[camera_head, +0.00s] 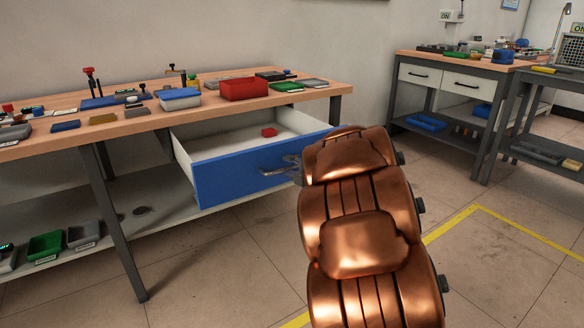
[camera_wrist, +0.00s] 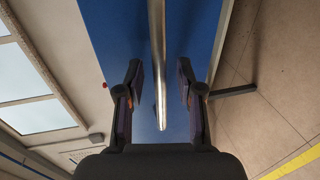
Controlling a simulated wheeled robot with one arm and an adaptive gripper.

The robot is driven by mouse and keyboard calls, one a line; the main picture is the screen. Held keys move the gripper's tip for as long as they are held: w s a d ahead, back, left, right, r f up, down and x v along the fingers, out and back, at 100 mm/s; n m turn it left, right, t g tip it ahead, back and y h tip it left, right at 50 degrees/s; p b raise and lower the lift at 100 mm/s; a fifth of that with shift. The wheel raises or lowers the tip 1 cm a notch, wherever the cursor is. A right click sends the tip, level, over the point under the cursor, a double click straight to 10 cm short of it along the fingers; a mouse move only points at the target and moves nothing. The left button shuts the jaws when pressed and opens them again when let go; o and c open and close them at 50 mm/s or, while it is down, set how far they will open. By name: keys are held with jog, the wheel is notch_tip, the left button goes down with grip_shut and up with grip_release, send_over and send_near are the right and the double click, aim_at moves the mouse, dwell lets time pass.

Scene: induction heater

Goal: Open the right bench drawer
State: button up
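The bench drawer (camera_head: 235,172) has a blue front and stands pulled well out from under the wooden-topped bench (camera_head: 150,121). A small red block (camera_head: 269,132) lies inside it. The drawer's metal handle (camera_head: 275,170) is on the blue front, partly hidden by my copper-coloured arm. In the wrist view the handle (camera_wrist: 157,30) is a bright bar running between the two fingers of my gripper (camera_wrist: 159,66). The fingers are apart, one on each side of the bar, with a visible gap to it. In the head view my gripper is mostly hidden behind my arm.
The bench top holds a red bin (camera_head: 243,89), a blue-and-white box (camera_head: 180,98) and several tools. Green (camera_head: 45,246) and grey bins sit on the lower shelf. Another bench with closed white drawers (camera_head: 420,75) stands at the back right. The floor before the drawer is clear.

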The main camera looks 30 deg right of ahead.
jog(key=v, duration=1.1)
jog(key=shift+s, duration=0.4)
jog(key=s+d+r+m+g+h+p, duration=0.1)
jog(key=s+r+m+g+h+p, duration=0.2)
jog(key=r+m+p, duration=0.45)
jog(key=s+r+m+g+h+p, duration=0.25)
jog(key=r+m+h+p, duration=0.2)
jog(key=r+p, duration=0.65)
jog(key=s+a+r+m+g+y+p, duration=0.2)
jog(key=s+a+r+g+p, duration=0.1)
jog(key=s+a+p, duration=0.4)
jog(key=s+a+r+m+g+y+p, duration=0.2)
jog(key=s+a+g+p, duration=0.3)
jog(key=s+a, duration=0.5)
jog(key=s+a+r+m+g+y+p, duration=0.2)
jog(key=s+a+r+g+y+p, duration=0.1)
jog(key=s+a+p, duration=0.6)
jog(key=shift+a+r+g+y, duration=0.35)
jog(key=shift+a+g, duration=0.1)
jog(key=shift+a, duration=0.55)
